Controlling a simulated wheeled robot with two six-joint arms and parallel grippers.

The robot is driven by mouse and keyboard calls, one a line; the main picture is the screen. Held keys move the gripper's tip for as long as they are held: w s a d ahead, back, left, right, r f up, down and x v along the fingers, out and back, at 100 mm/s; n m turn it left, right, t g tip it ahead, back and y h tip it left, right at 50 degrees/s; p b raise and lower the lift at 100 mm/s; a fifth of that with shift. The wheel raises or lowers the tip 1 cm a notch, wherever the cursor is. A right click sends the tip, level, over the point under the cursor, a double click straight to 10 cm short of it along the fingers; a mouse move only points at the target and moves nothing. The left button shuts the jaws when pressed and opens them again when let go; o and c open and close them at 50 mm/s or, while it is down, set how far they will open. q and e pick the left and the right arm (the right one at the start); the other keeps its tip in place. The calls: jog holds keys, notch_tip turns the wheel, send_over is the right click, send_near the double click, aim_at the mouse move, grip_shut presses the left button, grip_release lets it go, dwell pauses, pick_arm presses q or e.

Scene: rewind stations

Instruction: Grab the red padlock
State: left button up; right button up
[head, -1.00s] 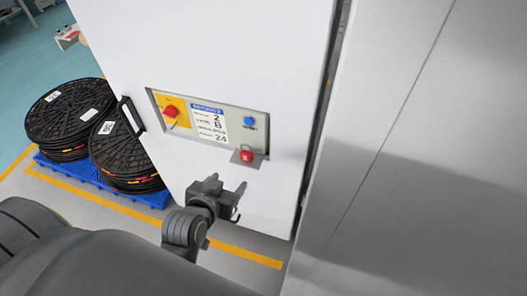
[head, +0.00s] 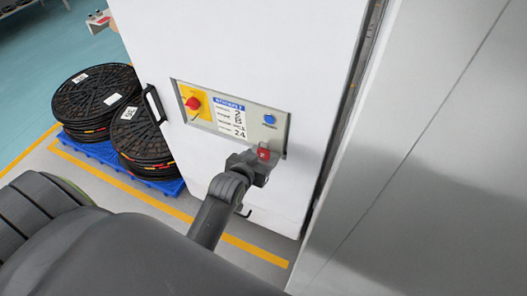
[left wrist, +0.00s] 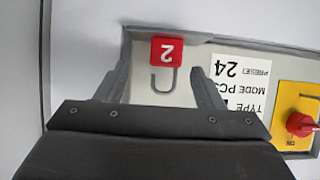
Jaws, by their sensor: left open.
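The red padlock (head: 263,153) sits at the lower right of the control panel on the white cabinet. In the left wrist view the red padlock (left wrist: 166,51) shows a white 2 and a grey shackle, upside down, in front of the panel. My left gripper (head: 262,165) is at the padlock in the head view. In the left wrist view my left gripper (left wrist: 160,80) is open, with one finger on each side of the padlock's shackle. I cannot tell whether the fingers touch it. My right gripper is not in view.
The panel has a red knob on a yellow plate (head: 193,104), a label (head: 231,117) and a blue button (head: 269,119). Black reels (head: 97,92) stand on a blue pallet (head: 98,152). A grey metal wall (head: 430,160) is at right.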

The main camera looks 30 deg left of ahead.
aim_at(262, 153)
pick_arm(q)
jog(key=shift+a+p+x, duration=0.2)
jog(key=shift+x, duration=1.15)
jog(key=shift+a+p+x, duration=0.2)
jog(key=shift+x, duration=1.15)
jog(key=shift+c, duration=0.4)
jog(key=c, duration=1)
